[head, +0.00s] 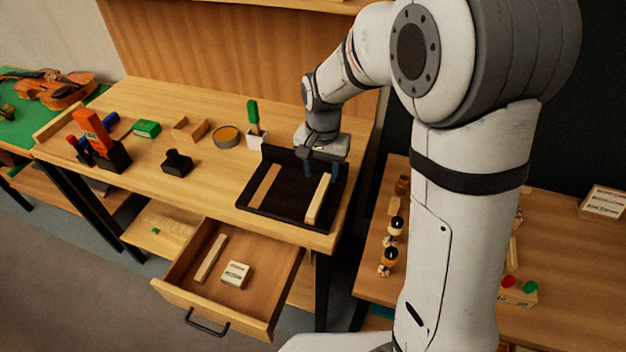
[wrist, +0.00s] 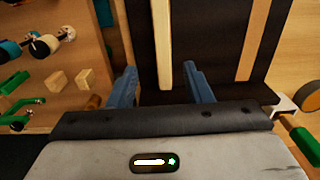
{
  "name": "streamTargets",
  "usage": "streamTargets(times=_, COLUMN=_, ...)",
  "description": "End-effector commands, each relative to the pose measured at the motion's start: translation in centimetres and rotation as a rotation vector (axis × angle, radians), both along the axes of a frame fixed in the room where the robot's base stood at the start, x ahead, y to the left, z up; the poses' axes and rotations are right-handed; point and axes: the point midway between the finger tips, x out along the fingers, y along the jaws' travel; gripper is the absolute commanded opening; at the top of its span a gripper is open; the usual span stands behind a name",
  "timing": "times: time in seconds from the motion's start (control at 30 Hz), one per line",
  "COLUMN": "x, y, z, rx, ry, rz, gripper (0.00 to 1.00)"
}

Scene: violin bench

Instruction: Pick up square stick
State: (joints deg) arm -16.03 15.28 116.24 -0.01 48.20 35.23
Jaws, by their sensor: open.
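A pale square stick (head: 318,198) lies in the right part of a black tray (head: 283,212) on the workbench. A darker, flatter strip (head: 264,186) lies in the left part of the tray. My gripper (head: 322,168) is over the back right of the tray, pointing down. In the wrist view its blue fingers (wrist: 162,86) are apart and empty. The flatter strip (wrist: 254,40) is to the right, outside the fingers. I cannot tell the height gap exactly.
A green-handled brush (head: 253,116) stands behind the tray, beside a round tin (head: 226,137). The tray has a raised back wall. An open drawer (head: 262,287) below holds a stick (head: 210,258) and a block (head: 235,274). A side table (head: 560,285) is at right.

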Motion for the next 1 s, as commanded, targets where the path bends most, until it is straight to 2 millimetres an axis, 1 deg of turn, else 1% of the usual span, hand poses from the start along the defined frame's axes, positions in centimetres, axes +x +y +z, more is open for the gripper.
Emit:
streamTargets(times=0.1, x=0.3, y=0.5, z=-0.9, rx=-0.003, ry=0.007, rz=-0.009, gripper=0.45)
streamTargets(times=0.37, x=0.5, y=0.4, z=-3.7, rx=-0.002, ry=0.008, rz=-0.011, gripper=0.45)
streamTargets(times=0.63, x=0.9, y=0.3, z=-7.4, rx=-0.002, ry=0.009, rz=-0.01, gripper=0.45)
streamTargets(times=0.77, x=1.0, y=0.3, z=-8.1, rx=-0.001, ry=0.005, rz=-0.011, gripper=0.45)
streamTargets(times=0.97, x=1.0, y=0.2, z=-8.1, rx=-0.001, ry=0.005, rz=-0.011, gripper=0.45)
streamTargets(times=1.0, x=1.0, y=0.2, z=-8.1, rx=-0.001, ry=0.005, rz=-0.011, gripper=0.42)
